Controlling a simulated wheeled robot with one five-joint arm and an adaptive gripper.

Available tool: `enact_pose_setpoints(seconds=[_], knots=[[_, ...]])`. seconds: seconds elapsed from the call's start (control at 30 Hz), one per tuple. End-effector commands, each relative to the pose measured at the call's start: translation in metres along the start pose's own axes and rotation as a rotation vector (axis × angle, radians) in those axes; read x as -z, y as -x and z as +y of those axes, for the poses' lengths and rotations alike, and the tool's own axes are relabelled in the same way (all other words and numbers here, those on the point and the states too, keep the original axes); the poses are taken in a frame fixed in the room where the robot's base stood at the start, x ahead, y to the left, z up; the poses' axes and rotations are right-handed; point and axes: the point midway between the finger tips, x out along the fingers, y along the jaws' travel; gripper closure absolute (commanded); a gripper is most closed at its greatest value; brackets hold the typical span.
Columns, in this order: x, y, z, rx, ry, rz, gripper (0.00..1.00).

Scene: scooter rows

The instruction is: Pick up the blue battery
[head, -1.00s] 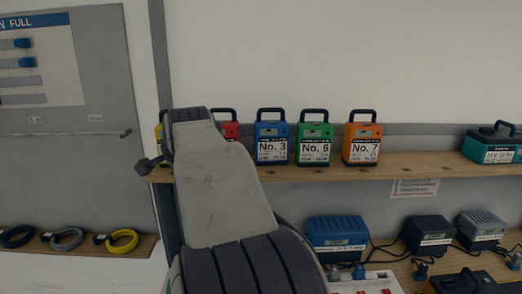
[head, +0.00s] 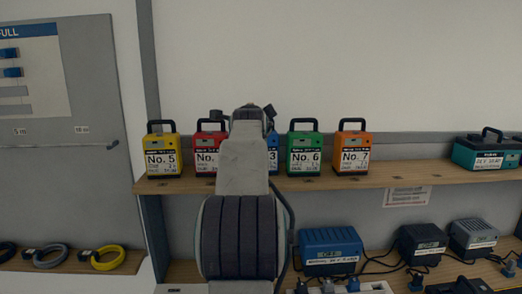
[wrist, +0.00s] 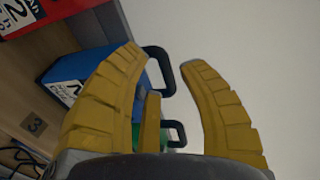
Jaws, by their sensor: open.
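The blue battery (head: 273,158), labelled No. 3, stands upright on the wooden shelf. In the head view my arm hides most of it, and only its right edge shows. In the wrist view the blue battery (wrist: 88,62) is tilted in the picture, partly behind the left finger. Its black loop handle shows between the fingertips of my gripper (wrist: 163,58). The yellow fingers are spread open with nothing held. I cannot tell whether a finger touches the handle. In the head view the fingers are mostly hidden behind my arm.
The red and green neighbours stand close to the blue one. A teal case (head: 487,153) is far right. Chargers with cables lie below.

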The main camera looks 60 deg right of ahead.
Motion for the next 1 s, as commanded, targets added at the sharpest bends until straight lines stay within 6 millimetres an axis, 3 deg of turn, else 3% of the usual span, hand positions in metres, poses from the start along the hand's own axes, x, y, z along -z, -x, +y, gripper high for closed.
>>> enact_pose_setpoints(seconds=[0.6,1.0], knots=[[0.001,-0.043,-0.001,-0.003,0.002,0.002,0.63],[0.001,-0.050,0.002,-0.001,0.002,0.002,0.63]])
